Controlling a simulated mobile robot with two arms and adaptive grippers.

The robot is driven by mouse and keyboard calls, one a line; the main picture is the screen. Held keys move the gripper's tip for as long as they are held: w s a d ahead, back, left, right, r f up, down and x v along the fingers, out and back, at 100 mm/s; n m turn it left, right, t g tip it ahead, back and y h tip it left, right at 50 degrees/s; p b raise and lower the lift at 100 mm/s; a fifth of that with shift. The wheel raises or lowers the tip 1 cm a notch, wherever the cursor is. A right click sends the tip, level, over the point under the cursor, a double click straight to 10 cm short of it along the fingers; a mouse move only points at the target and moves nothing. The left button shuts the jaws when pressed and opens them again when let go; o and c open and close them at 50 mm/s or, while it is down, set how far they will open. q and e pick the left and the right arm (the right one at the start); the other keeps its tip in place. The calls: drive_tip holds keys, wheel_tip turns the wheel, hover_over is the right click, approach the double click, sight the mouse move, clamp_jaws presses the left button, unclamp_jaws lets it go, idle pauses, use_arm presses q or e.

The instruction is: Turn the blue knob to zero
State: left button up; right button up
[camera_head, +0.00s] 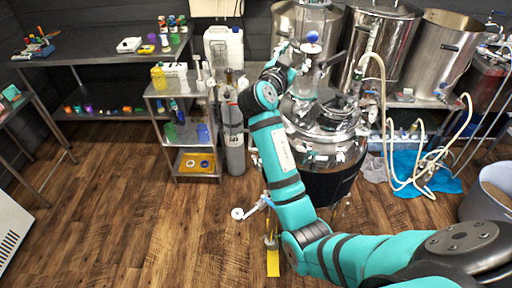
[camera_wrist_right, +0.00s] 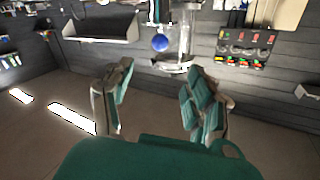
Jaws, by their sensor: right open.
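The blue knob (camera_head: 312,37) is a small round ball near the top of a clear glass-and-metal column (camera_head: 312,60). The column rises from the lid of a shiny steel vessel (camera_head: 325,130). My right gripper (camera_head: 297,54) is just left of the column in the head view, at about the knob's height or a little lower. In the right wrist view, the blue knob (camera_wrist_right: 160,43) shows beyond the open fingers (camera_wrist_right: 158,78), roughly centred between them. The gripper is empty and apart from the knob. The knob's setting marks are too small to read. My left gripper is not in view.
Large steel kettles (camera_head: 381,45) stand close behind the column. Pale hoses (camera_head: 420,160) hang at the right. A steel shelf unit (camera_head: 183,125) with bottles stands at the left, beside a grey gas cylinder (camera_head: 233,135). The wooden floor (camera_head: 130,220) at the left is clear.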

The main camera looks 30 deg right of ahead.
drive_tip(key=w+a+f+n+y+b, duration=0.1)
drive_tip(key=a+f+n+y, duration=0.2)
drive_tip(key=f, duration=1.1)
drive_tip(key=w+a+f+n+y+b, duration=0.2)
drive_tip(key=f+n, duration=0.3)
drive_tip(key=f, duration=0.9)
drive_tip(key=shift+w+a+f+n+t+y, duration=0.2)
drive_tip(key=shift+w+a+n+t+y, duration=0.1)
drive_tip(key=shift+a+y, duration=0.35)
